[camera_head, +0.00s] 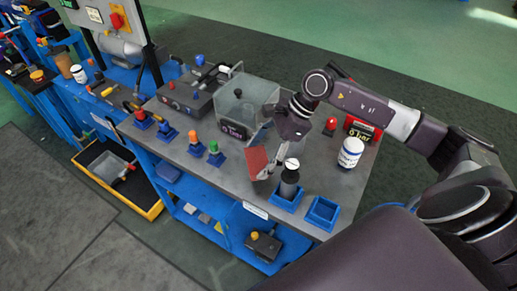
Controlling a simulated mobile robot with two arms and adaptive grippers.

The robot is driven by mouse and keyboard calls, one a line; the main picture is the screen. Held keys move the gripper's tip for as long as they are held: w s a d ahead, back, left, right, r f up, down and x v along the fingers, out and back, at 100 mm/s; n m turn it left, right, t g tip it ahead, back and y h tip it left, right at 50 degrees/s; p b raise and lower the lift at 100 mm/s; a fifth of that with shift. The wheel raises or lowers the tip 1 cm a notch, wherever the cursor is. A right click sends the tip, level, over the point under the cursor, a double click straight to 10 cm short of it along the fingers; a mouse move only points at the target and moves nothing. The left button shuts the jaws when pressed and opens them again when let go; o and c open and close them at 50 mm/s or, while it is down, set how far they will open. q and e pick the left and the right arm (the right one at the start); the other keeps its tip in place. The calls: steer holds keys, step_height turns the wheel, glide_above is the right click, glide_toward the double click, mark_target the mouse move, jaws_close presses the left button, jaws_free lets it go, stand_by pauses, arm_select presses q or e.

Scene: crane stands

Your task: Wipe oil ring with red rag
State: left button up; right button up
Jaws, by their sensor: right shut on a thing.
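My right gripper (277,154) reaches down over the grey bench top from the right. It is shut on the red rag (257,161), which hangs at the left of the fingers, close to the bench surface. I cannot tell whether the rag touches the surface. I cannot make out an oil ring; it may be hidden by the rag or the gripper. My left gripper is not in view.
A dark bottle (289,186) stands in a blue tray close to my gripper. An empty blue tray (323,213), a white jar (350,153) and a clear tank (243,100) are nearby. Small coloured-top items (196,146) line the front left.

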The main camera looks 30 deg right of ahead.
steer(key=shift+r+p, duration=0.4)
steer(key=shift+r, duration=0.85)
